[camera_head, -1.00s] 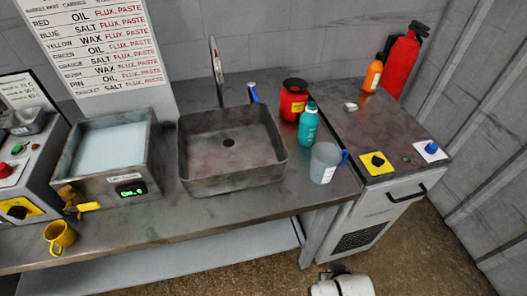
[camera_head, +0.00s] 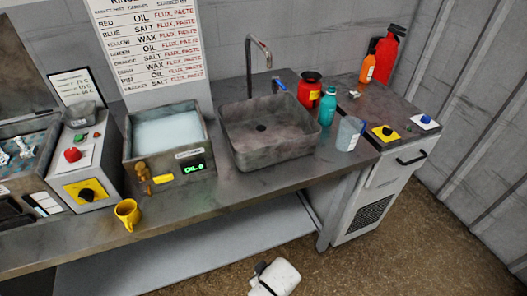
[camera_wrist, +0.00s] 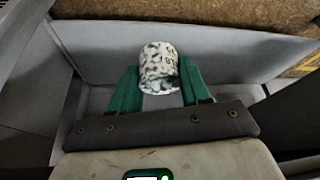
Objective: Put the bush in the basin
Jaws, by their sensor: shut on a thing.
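The bush (camera_wrist: 158,68) is a short white cylinder with dark speckles and some lettering. It shows in the wrist view between the green fingers of my gripper (camera_wrist: 158,92), which is shut on it. The basin (camera_head: 280,158) is a square grey metal sink set on the bench in the head view, with a dark drain in its floor. It looks empty. Neither the bush nor my gripper's fingers can be made out in the head view, so their distance from the basin cannot be told.
A curved tap (camera_head: 249,65) rises behind the basin. A bath of pale liquid (camera_head: 205,160) with a green display stands left of it. A red container (camera_head: 310,90), teal bottle (camera_head: 328,106) and clear jug (camera_head: 349,133) crowd its right.

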